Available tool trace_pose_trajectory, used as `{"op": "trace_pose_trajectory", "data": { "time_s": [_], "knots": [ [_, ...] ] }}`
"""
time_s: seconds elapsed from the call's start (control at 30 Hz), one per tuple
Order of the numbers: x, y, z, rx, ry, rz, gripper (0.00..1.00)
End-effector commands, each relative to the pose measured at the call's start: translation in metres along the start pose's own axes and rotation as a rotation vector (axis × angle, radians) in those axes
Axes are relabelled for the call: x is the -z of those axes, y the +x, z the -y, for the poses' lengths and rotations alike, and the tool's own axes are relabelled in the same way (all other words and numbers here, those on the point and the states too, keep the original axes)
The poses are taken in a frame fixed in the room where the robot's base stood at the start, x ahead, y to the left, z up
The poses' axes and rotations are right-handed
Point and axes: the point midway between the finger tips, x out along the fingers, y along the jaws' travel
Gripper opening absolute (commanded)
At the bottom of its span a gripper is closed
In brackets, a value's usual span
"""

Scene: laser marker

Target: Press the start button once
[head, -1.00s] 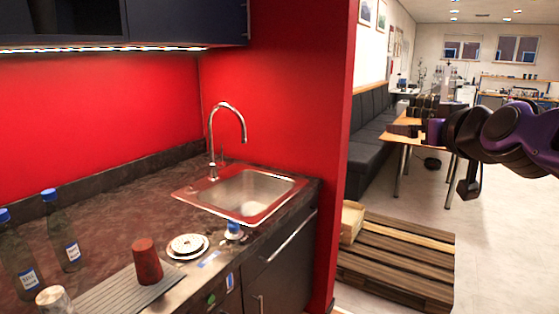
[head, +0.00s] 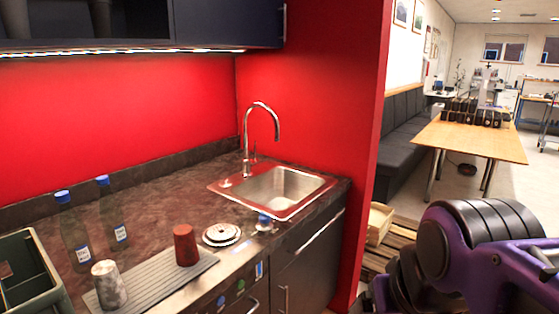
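A blue-topped knob-like item (head: 264,220) stands on the counter by the sink's front corner. My purple and black arm fills the lower right. My gripper is not visible, and no part of my arm touches the counter.
The counter (head: 160,192) holds two bottles, a speckled cup (head: 108,284), a red cup (head: 185,245) on a ribbed grey mat, and a white round disc (head: 221,234). A green crate (head: 52,270) is at left. A sink (head: 280,187) and wooden pallet (head: 392,245) are farther right.

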Motion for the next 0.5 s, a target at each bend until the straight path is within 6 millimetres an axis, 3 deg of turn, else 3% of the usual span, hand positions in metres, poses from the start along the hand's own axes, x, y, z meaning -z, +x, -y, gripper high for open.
{"op": "trace_pose_trajectory", "data": {
  "time_s": [0.07, 0.43, 0.5],
  "knots": [
    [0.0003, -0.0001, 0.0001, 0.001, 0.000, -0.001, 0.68],
    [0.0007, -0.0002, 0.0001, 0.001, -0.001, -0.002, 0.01],
    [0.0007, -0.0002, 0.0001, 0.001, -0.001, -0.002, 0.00]
  ]
}}
